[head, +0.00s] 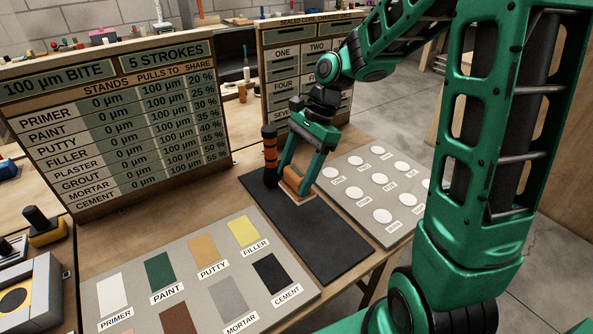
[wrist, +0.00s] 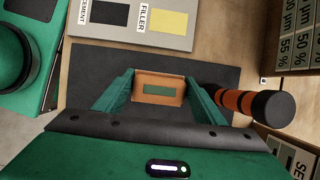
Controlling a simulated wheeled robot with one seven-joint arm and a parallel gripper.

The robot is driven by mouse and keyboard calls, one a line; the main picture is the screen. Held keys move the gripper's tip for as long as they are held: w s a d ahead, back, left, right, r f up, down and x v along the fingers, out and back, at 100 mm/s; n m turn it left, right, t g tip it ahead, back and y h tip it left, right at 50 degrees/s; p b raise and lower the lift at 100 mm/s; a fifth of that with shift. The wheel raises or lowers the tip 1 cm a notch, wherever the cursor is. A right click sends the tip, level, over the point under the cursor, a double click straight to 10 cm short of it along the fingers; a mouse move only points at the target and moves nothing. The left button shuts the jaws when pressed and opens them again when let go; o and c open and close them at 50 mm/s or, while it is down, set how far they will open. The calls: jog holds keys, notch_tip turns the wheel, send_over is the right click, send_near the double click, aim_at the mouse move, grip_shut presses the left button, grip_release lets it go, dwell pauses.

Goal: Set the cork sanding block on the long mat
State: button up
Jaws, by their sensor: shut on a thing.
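The cork sanding block (head: 295,184) is an orange-brown block with a green patch on its face in the wrist view (wrist: 172,99). My gripper (head: 299,180) points down and is shut on it, with one green finger on each side. In the wrist view my gripper (wrist: 158,92) has the block between its fingertips. The long mat (head: 318,231) is a dark grey strip on the bench, and it also shows in the wrist view (wrist: 95,65). The block is at the far end of the mat, low over it or touching; I cannot tell which.
A black-and-orange cylinder (head: 269,148) stands beside the mat's far end, close to my gripper. A sample board (head: 205,287) with coloured patches lies left of the mat. A board of white discs (head: 352,184) lies right. Lettered sign boards (head: 118,128) stand behind.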

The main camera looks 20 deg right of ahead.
aim_at(296, 192)
jog(key=shift+f, duration=2.85)
jog(key=shift+f, duration=0.45)
jog(key=o, duration=1.4)
jog(key=shift+r, duration=0.1)
jog(key=v, duration=1)
jog(key=shift+d+r, duration=0.1)
jog(key=shift+r, duration=0.15)
